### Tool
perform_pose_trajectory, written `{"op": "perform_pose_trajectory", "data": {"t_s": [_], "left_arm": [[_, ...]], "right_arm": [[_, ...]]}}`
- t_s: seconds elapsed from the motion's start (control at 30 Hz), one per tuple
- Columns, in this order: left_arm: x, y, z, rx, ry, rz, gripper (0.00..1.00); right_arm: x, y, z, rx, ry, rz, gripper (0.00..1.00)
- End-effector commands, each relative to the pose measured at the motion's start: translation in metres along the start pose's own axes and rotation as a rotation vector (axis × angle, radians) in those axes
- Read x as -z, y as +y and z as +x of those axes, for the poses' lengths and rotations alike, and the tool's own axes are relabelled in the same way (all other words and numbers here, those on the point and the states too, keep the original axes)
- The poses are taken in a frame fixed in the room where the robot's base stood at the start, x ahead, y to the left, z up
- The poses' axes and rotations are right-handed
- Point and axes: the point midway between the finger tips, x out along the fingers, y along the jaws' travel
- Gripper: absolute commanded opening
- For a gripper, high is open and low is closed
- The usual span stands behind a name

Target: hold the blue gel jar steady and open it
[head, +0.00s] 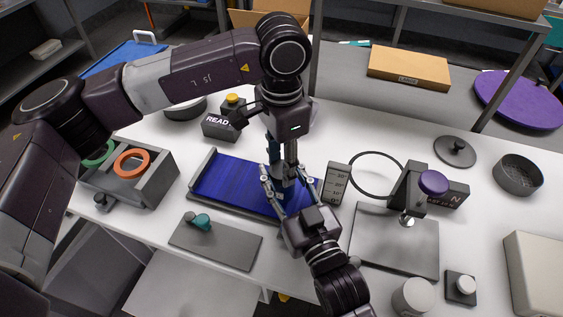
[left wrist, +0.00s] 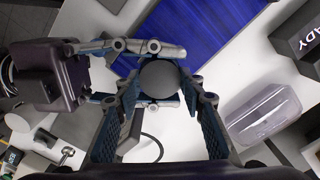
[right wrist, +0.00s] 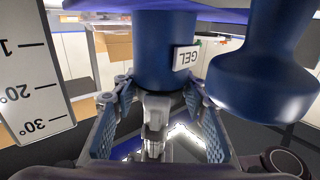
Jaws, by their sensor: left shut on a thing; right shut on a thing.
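The blue gel jar (right wrist: 165,45) appears upside down in the right wrist view, with a white GEL label. My right gripper (right wrist: 160,92) is shut around it from the side; the fingers also show in the head view (head: 285,200). A dark grey round top (left wrist: 160,80) shows in the left wrist view, between the fingers of my left gripper (left wrist: 158,95). This gripper comes down from above and is shut on the jar's top. In the head view the grippers largely hide the jar, at the blue ribbed mat (head: 235,183).
A grey scale block (head: 337,183) marked in degrees stands close right of the grippers. A blue rounded thing (right wrist: 265,65) is beside the jar in the right wrist view. A READY box (head: 220,127) stands behind left, a grey bin with rings (head: 150,185) farther left.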

Motion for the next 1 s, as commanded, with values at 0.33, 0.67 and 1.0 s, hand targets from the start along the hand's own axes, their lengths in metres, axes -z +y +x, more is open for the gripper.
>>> {"op": "perform_pose_trajectory", "data": {"t_s": [0.33,0.67,1.0], "left_arm": [[0.0,-0.0004,-0.0003,0.001,0.0,-0.03,0.06],[0.0001,-0.0004,-0.0006,0.001,0.001,-0.298,0.06],[0.0001,-0.0004,-0.0005,0.001,0.001,-0.299,0.45]], "right_arm": [[0.0005,0.0,0.0,0.0,0.001,0.0,0.0],[0.0005,0.0,0.0,0.0,0.001,0.0,0.0],[0.0005,-0.0001,0.0,0.0,0.001,0.0,0.0]]}}
